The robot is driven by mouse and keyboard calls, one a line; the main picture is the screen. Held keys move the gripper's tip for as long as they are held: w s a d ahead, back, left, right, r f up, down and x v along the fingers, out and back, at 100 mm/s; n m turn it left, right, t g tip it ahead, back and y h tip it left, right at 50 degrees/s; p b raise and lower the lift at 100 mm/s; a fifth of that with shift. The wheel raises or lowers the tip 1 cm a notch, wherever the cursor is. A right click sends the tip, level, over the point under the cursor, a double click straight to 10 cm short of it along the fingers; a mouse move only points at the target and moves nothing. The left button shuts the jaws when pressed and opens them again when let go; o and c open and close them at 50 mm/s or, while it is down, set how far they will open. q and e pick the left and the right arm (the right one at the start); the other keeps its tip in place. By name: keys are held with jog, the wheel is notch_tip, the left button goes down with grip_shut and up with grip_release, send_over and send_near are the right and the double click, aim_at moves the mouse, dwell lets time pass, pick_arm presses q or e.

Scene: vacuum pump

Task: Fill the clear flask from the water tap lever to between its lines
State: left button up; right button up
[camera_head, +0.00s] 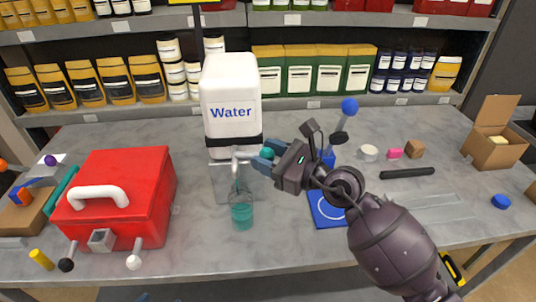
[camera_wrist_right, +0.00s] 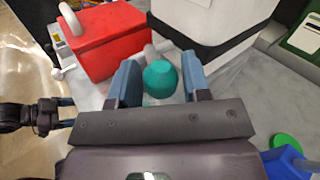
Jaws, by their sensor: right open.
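The clear flask (camera_head: 241,213) stands upright on the table just below the water tap (camera_head: 236,165). Teal liquid shows in it; its lines are too small to read. The white water tank (camera_head: 231,88) with a black band stands behind it. The tap lever's round teal knob (camera_head: 267,153) shows large in the right wrist view (camera_wrist_right: 160,79), between the blue fingers of my right gripper (camera_head: 268,156). Those fingers are open, with a gap on each side of the knob. My left gripper (camera_wrist_right: 67,113) is low at the left of the right wrist view, its fingers apart and empty.
A red box (camera_head: 125,200) with a white handle stands left of the flask. A blue mat (camera_head: 326,207) lies to the right, partly behind my right arm. A black bar (camera_head: 407,173) and an open cardboard box (camera_head: 490,145) are further right. Stocked shelves line the back.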

jog(key=shift+s+d, duration=0.2)
jog(key=shift+d, duration=0.3)
pick_arm(q)
jog(key=shift+s+f+b, duration=0.2)
jog(key=shift+f+b, duration=0.6)
jog(key=shift+f, duration=0.15)
pick_arm(e)
jog(key=v, duration=0.9)
jog(key=shift+s+d, duration=0.25)
jog(key=shift+d, duration=0.05)
pick_arm(q)
jog(key=shift+c, duration=0.2)
